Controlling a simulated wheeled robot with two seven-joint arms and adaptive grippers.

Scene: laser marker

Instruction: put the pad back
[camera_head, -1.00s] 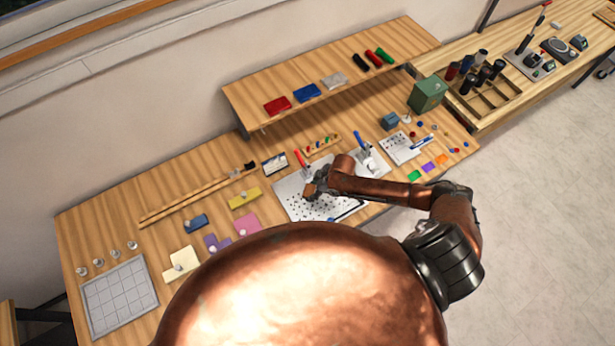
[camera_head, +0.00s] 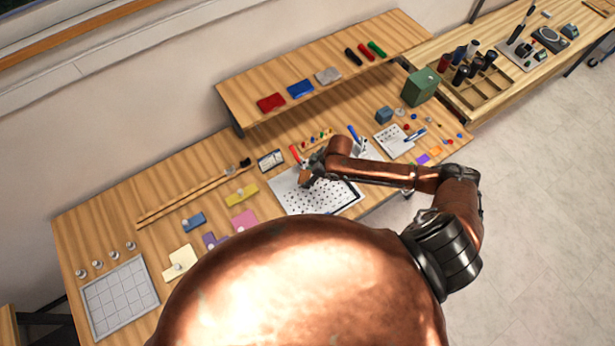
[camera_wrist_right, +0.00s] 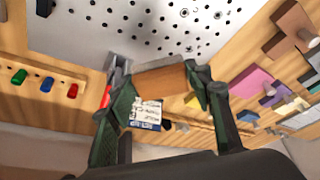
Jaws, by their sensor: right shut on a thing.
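My right gripper (camera_wrist_right: 160,82) is shut on a brown, block-like pad (camera_wrist_right: 160,80), held between its two dark fingers. In the head view, the right gripper (camera_head: 309,176) is over the upper part of a white dotted plate (camera_head: 312,202), with the brown pad (camera_head: 304,178) partly showing at its tip. The plate also shows in the wrist view (camera_wrist_right: 100,35), beyond the pad. I cannot tell whether the pad touches anything beneath it. My left gripper is not in view.
Pink (camera_head: 245,220), yellow (camera_head: 242,196) and blue (camera_head: 194,221) knobbed pieces lie left of the plate. A labelled card (camera_head: 270,160) and a red-tipped item (camera_head: 294,153) stand close behind it. A raised shelf (camera_head: 240,95) runs along the back.

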